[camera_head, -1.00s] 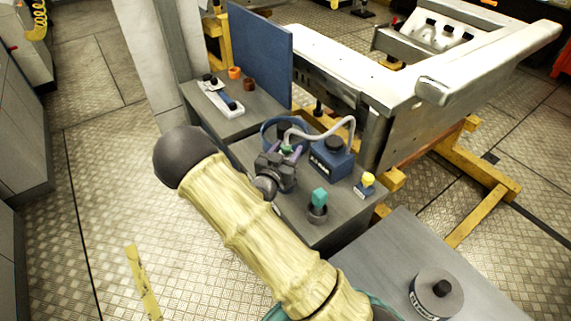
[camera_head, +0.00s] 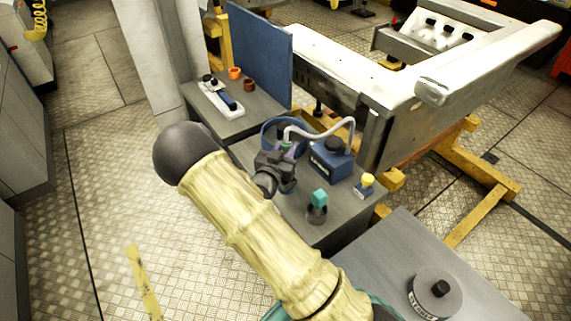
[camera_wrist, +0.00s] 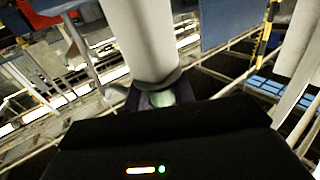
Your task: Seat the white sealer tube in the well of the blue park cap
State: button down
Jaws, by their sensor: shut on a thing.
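My gripper (camera_head: 285,150) is shut on a part with a green end at the tip of the pale, white hose-like tube (camera_head: 322,133). The tube arcs from the jaws to a blue box (camera_head: 331,158). In the wrist view a thick white tube (camera_wrist: 143,40) rises from between the jaws (camera_wrist: 160,98), with a green patch at its lower end. A blue ring-shaped holder (camera_head: 268,133) stands just behind my gripper. I cannot tell for sure which blue thing is the park cap, and its well does not show.
A white tray (camera_head: 220,98) is on the far bench, by a blue panel (camera_head: 262,55). A grey round weight (camera_head: 436,296) lies on the near bench.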

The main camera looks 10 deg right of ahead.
jog(key=shift+r+p, duration=0.35)
jog(key=shift+r, duration=0.45)
jog(key=shift+s, duration=0.1)
jog(key=s, duration=1.3)
jog(key=shift+s+r, duration=0.15)
jog(key=shift+s, duration=0.15)
dwell(0.8)
jog(key=s+p, duration=0.1)
jog(key=p, duration=0.2)
jog(key=shift+a, duration=0.1)
jog(key=s+p, duration=0.1)
jog(key=p, duration=0.1)
jog(key=shift+p, duration=0.35)
jog(key=shift+s, duration=0.15)
dwell(0.4)
